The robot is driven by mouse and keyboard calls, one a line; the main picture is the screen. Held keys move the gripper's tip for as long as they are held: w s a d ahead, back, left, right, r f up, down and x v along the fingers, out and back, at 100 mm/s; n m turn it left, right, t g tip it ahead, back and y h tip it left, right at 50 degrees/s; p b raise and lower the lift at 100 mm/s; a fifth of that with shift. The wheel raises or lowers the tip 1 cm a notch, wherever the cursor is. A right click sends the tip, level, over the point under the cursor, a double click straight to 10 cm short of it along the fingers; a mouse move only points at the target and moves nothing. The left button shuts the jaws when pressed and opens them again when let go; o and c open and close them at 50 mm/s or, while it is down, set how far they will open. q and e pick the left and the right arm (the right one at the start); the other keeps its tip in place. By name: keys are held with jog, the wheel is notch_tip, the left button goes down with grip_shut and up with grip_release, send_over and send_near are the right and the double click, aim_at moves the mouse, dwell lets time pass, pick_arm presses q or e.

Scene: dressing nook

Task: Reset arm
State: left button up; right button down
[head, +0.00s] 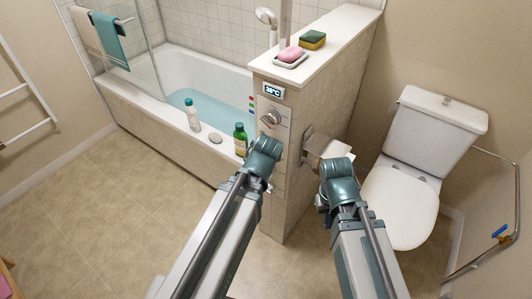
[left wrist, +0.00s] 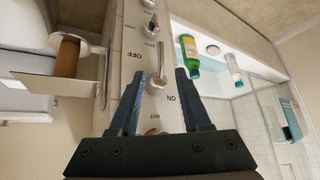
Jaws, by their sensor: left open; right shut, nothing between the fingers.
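My left arm reaches to the tiled half wall. Its gripper is open in the left wrist view (left wrist: 161,76), fingers spread either side of a chrome lever (left wrist: 157,62) on a panel marked OFF and ON. I cannot tell whether the fingers touch it. In the head view the left fingers are hidden behind the teal wrist. My right gripper (head: 337,166) is in front of the toilet-paper holder (head: 322,146), shut and empty, its fingertips mostly hidden by its own wrist.
A green bottle (head: 240,139) and a white bottle (head: 192,115) stand on the bathtub rim (head: 150,101). A soap dish (head: 291,61) and sponge (head: 312,39) sit on the half wall. The toilet (head: 402,200) is right.

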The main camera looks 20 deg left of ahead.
dwell(0.4)
pick_arm(q)
jog(key=s+d+m+g+p, duration=0.2)
jog(key=s+d, duration=0.3)
jog(key=s, duration=0.3)
jog(key=s+d+m+g+p, duration=0.2)
jog(key=s+d+m+g, duration=0.2)
jog(key=s, duration=0.4)
jog(key=shift+d+g+h, duration=0.4)
jog(key=shift+d+g, duration=0.3)
jog(key=shift+d, duration=0.2)
jog(key=shift+w, duration=0.1)
